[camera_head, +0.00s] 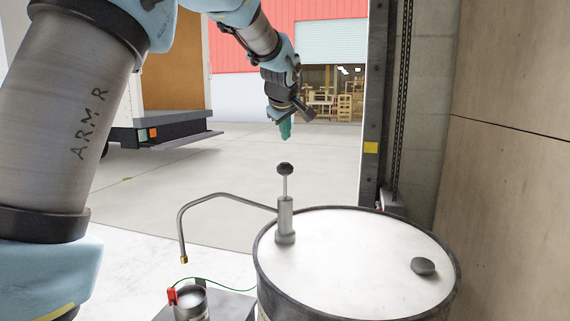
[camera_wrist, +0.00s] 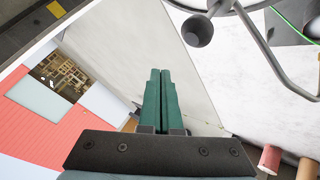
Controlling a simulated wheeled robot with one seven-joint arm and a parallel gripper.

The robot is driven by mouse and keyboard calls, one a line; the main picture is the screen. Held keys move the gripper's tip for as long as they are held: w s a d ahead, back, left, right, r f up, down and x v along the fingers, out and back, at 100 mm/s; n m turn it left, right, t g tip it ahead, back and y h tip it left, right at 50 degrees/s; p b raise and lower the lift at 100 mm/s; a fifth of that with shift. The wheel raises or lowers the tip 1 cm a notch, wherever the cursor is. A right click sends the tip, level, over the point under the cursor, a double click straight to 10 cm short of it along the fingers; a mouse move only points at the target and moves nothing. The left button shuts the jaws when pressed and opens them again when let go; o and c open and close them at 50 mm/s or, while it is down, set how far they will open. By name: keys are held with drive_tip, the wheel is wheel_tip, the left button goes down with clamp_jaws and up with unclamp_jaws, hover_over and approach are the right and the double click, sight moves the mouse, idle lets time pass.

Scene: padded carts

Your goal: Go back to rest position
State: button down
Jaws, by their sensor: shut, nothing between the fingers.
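My gripper (camera_head: 286,130) hangs in the air in the head view, above and a little behind a hand pump. Its green fingers point down and touch nothing. In the wrist view the two green fingers of my gripper (camera_wrist: 161,75) lie side by side, closed, with nothing between them. My arm comes in from the upper left of the head view.
The hand pump (camera_head: 285,218), with a black knob, stands on a white-topped drum (camera_head: 350,260). Its bent spout reaches left over a small can (camera_head: 191,302) with a red clip and green wire. A wall (camera_head: 510,160) closes off the right. Open floor lies behind.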

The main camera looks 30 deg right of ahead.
idle(0.3)
drive_tip(key=a+f+g+y, duration=0.1)
drive_tip(key=a+f, duration=0.3)
drive_tip(key=a, duration=0.4)
drive_tip(key=a+f+m+g+y, duration=0.1)
drive_tip(key=a+f, duration=0.3)
drive_tip(key=a, duration=0.4)
drive_tip(key=a+f+y, duration=0.1)
drive_tip(key=a+f, duration=0.3)
drive_tip(key=a, duration=0.4)
drive_tip(key=s+a+f+m+g, duration=0.1)
drive_tip(key=s+a+f+g, duration=0.1)
drive_tip(key=s+a+f, duration=0.3)
drive_tip(key=s+a+f+m+g+y, duration=0.1)
drive_tip(key=s+a+f, duration=0.5)
drive_tip(key=s+a, duration=0.7)
drive_tip(key=shift+s+a+f+m+g+y, duration=0.25)
drive_tip(key=shift+a+m+g, duration=0.3)
drive_tip(key=shift+a, duration=0.65)
